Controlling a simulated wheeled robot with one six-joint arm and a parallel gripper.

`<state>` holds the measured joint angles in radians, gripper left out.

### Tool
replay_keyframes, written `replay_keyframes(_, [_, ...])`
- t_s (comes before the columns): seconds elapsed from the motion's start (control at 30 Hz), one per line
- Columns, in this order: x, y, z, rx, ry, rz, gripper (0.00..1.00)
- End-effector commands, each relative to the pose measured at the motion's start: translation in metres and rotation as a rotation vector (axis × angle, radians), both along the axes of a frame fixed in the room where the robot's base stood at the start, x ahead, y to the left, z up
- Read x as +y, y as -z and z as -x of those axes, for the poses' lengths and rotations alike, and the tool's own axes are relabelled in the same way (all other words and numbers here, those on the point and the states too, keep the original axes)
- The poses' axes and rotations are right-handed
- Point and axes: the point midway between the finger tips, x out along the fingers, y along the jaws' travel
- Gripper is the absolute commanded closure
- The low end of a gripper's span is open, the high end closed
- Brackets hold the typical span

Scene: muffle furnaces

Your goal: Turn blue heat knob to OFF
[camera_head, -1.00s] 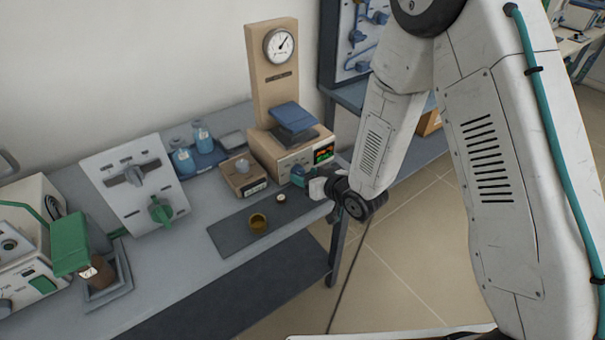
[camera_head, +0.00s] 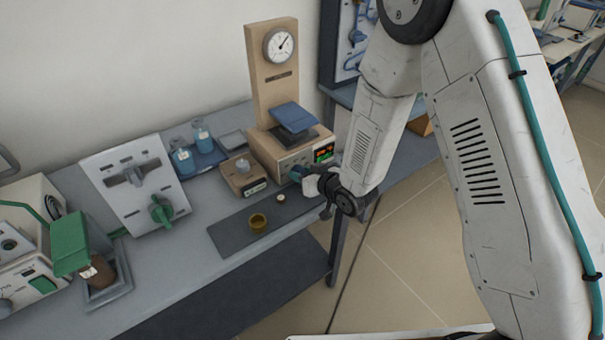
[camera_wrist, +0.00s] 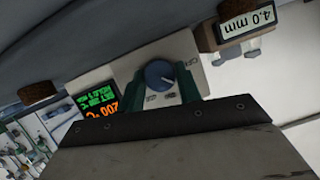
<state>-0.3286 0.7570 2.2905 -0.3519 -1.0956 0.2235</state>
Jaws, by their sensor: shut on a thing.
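The blue heat knob (camera_wrist: 158,75) sits on the pale front panel (camera_wrist: 120,72) of a tan device, which stands against the wall in the head view (camera_head: 291,150). A pale pointer line shows on the knob's face in the wrist view. My gripper (camera_wrist: 161,88) has one green finger on each side of the knob and is shut on it. In the head view my gripper (camera_head: 300,176) is at the device's front, covering most of the knob.
A small tan box (camera_head: 241,177) with a 4.0 mm readout stands left of the device. A white panel with a green knob (camera_head: 161,211) stands farther left.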

Motion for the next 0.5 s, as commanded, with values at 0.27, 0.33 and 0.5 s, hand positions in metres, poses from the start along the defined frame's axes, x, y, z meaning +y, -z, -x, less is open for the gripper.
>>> replay_keyframes(0.27, [0.0018, -0.0003, 0.0011, -0.08, -0.001, 0.119, 0.89])
replay_keyframes(0.33, [0.002, -0.0003, 0.0014, -0.111, 0.0, 0.165, 0.89])
replay_keyframes(0.5, [0.0029, 0.0, 0.0022, -0.195, -0.001, 0.288, 0.89])
